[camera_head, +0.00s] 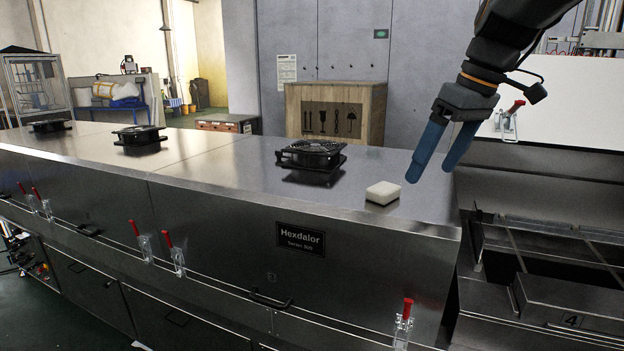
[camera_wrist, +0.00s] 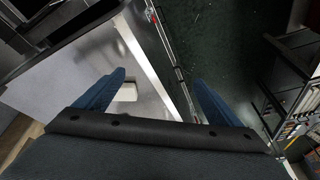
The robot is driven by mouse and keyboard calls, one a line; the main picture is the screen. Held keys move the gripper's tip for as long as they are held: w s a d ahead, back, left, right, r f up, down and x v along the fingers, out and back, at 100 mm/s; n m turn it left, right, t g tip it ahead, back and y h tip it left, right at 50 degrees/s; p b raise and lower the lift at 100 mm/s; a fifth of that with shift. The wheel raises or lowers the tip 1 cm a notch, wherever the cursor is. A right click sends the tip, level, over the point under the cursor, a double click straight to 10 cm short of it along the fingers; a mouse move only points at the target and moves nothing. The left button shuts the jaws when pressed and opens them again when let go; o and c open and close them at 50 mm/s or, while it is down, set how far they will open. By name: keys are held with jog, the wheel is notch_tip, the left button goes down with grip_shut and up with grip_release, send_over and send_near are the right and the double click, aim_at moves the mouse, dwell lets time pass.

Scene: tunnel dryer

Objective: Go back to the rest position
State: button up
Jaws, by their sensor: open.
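My gripper (camera_head: 432,153) hangs at the upper right of the head view, over the right end of the dryer, with its two blue fingers pointing down. The fingers are apart and nothing is between them. In the wrist view my gripper (camera_wrist: 160,88) also shows spread, empty fingers. A small white block (camera_head: 382,193) lies on the dryer's steel top (camera_head: 225,160), left of the fingertips and apart from them. The block also shows in the wrist view (camera_wrist: 128,92), beside the left finger.
Black fans (camera_head: 311,155) stand along the dryer top. Red-handled clamps (camera_head: 404,322) line its front. A wooden crate (camera_head: 370,110) stands behind it. At the right are an open bay with metal racks (camera_head: 540,245) and a raised white panel (camera_head: 575,95). Dark floor (camera_wrist: 225,35) lies in front.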

jog(key=s+a+f+m+h+b, duration=0.1)
jog(key=s+f, duration=0.3)
jog(key=f, duration=0.8)
jog(key=s+a+f+m+g+b, duration=0.1)
jog(key=s+f+m+b, duration=0.2)
jog(key=f, duration=0.9)
jog(key=s+a+f+m+h+b, duration=0.1)
jog(key=s+f+m+b, duration=0.2)
jog(key=f, duration=1)
jog(key=shift+s+a+g+h+b, duration=0.35)
jog(key=shift+s+b, duration=0.2)
jog(key=shift+s, duration=0.65)
